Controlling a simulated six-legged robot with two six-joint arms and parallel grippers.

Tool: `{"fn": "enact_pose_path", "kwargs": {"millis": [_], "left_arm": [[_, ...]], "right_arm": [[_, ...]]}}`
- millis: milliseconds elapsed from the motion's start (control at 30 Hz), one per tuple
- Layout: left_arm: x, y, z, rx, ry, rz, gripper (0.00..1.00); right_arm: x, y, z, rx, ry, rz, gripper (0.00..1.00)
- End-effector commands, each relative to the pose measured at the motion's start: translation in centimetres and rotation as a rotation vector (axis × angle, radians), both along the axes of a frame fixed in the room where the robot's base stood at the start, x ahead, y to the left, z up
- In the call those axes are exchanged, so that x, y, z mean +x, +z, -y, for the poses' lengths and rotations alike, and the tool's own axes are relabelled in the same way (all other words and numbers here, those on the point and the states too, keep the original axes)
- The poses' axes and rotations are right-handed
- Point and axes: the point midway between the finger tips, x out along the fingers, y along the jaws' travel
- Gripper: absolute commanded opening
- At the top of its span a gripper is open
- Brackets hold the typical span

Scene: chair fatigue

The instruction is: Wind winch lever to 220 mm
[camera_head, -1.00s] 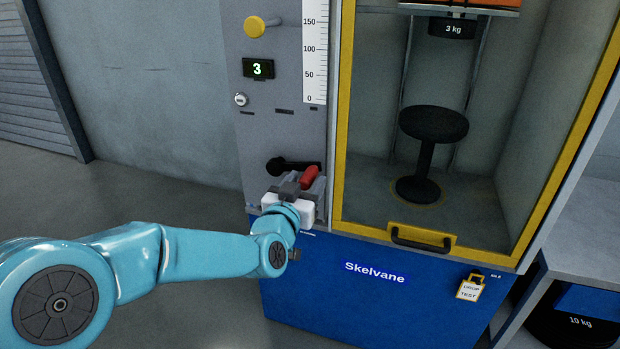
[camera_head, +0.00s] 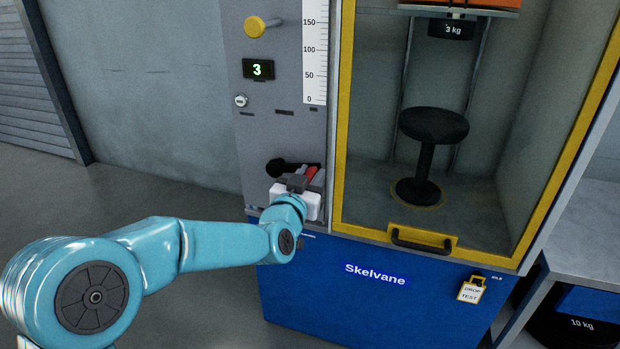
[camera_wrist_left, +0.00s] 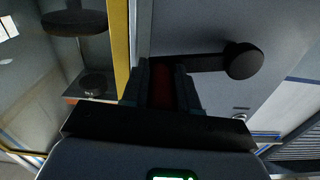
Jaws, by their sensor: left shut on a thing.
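The winch lever has a black hub (camera_head: 276,168) low on the grey panel and a red handle (camera_head: 311,173) to the hub's right. My left gripper (camera_head: 309,179) is shut on the red handle; its fingers hide part of it. In the left wrist view the red handle (camera_wrist_left: 161,85) lies between the two fingers, with the black lever arm (camera_wrist_left: 200,63) running to the round black hub (camera_wrist_left: 243,61). A white height scale (camera_head: 315,50) above shows marks from 0 to 150; its top is cut off. My right gripper is out of view.
Right of the panel, a yellow-framed bay (camera_head: 342,130) holds a black stool (camera_head: 433,125) under a 3 kg weight (camera_head: 452,29). A yellow knob (camera_head: 254,27) and a display reading 3 (camera_head: 258,69) sit above the lever. A bay handle (camera_head: 421,242) projects at lower right.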

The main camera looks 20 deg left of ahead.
Motion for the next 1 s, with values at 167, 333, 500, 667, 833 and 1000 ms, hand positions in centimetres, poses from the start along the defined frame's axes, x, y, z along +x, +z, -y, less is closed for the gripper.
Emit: {"fn": "enact_pose_path", "kwargs": {"millis": [167,333,500,667,833,1000], "left_arm": [[-0.1,-2.3,0.2,0.106,-0.002,-0.015,0.0],[-0.1,-3.9,0.1,0.252,-0.002,-0.015,0.0],[-0.1,-4.0,0.1,0.274,-0.003,-0.017,0.0],[-0.1,-4.0,0.1,0.272,-0.004,-0.019,0.32],[-0.1,-3.8,0.1,0.272,-0.002,-0.013,0.54],[-0.1,-3.5,0.1,0.272,-0.002,-0.008,0.54]], "right_arm": [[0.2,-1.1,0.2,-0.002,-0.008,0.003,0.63],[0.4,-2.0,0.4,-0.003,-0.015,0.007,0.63],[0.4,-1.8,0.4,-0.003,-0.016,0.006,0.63],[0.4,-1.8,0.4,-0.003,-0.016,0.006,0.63],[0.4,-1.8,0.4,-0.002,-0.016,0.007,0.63],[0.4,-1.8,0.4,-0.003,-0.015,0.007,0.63]]}}
